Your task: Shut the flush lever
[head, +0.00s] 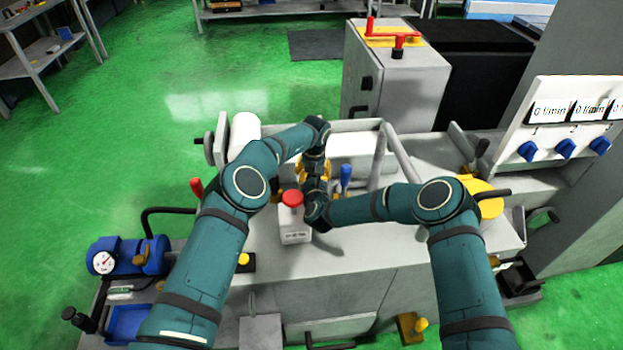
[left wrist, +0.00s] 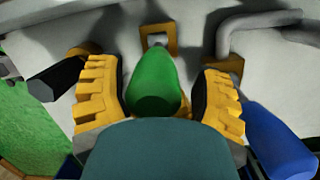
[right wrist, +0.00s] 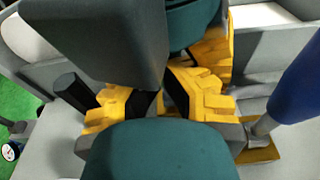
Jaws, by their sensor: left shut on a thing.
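A lever with a green handle (left wrist: 155,85) stands between the yellow fingers of my left gripper (left wrist: 160,100), which is shut on it. A square yellow bracket (left wrist: 158,38) lies just beyond it. In the head view my left gripper (head: 313,172) is over the machine bed, and the green handle is hidden there. My right gripper (right wrist: 155,98) is close beside it, its fingers near each other; whether they are fully closed is unclear. I cannot read which is labelled flush.
A red mushroom button (head: 292,198) on a grey box stands in front of the grippers. Curved grey pipes (head: 400,155) rise behind on the right. A control cabinet (head: 395,75) stands at the back, and a panel with blue knobs (head: 565,148) is at right.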

